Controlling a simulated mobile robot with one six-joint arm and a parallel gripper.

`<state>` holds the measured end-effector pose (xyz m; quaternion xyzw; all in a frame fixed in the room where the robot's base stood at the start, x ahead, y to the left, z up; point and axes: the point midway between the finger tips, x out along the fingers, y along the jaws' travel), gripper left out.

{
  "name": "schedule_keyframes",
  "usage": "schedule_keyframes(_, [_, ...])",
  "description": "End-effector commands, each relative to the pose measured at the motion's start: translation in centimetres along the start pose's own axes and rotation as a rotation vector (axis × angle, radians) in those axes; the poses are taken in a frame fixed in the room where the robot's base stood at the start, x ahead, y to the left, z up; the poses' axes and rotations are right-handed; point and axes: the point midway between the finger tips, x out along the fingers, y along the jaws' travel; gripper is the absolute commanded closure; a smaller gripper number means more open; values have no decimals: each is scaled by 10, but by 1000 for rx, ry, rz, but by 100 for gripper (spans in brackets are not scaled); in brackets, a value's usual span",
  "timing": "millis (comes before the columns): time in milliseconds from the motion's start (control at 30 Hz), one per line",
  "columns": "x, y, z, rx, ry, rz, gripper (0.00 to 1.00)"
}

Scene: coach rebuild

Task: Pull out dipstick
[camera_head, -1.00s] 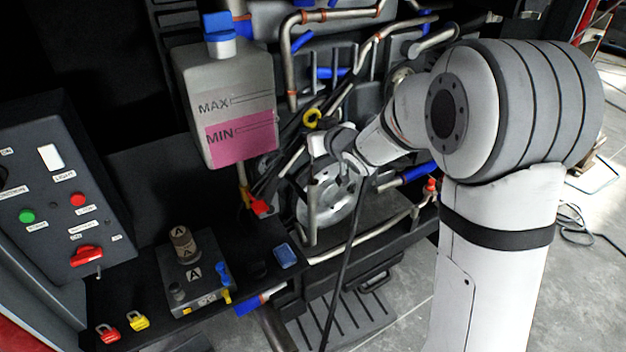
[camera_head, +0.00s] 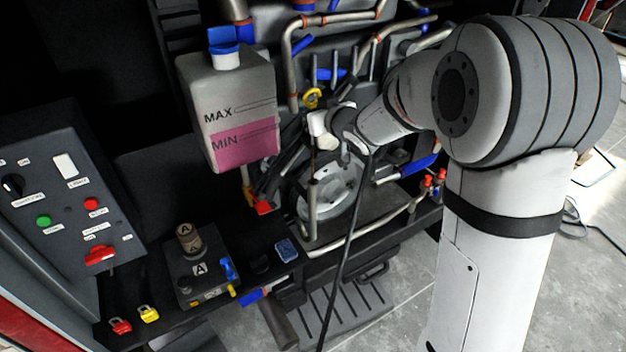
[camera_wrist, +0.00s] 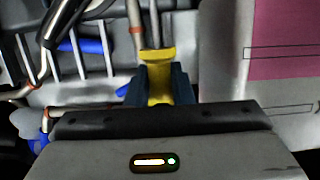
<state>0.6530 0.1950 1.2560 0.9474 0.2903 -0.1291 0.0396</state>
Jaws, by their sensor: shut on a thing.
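The dipstick's yellow handle (camera_head: 312,98) shows as a ring just above my gripper (camera_head: 320,122), in front of the engine. In the wrist view the yellow handle (camera_wrist: 158,88) sits between the two dark fingers of my gripper (camera_wrist: 160,76), which are shut on it. Below the gripper, a thin dark rod seems to run down to the upright metal tube (camera_head: 312,212). I cannot tell how much of the rod is still inside the tube.
A tank (camera_head: 228,92) marked MAX and MIN, with pink fluid, hangs left of the gripper. Metal pipes and blue hoses crowd behind. A control panel (camera_head: 65,190) stands at the left, and a black shelf (camera_head: 262,243) holds small parts. A black cable hangs before the engine.

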Motion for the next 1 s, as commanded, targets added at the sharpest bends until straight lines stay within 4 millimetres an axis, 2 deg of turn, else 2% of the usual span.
schedule_keyframes(33, [-2,0,-7,-1,1,0,100])
schedule_keyframes(700, [-14,0,-49,-1,2,-1,100])
schedule_keyframes(1000, [-16,0,-57,0,0,1,100])
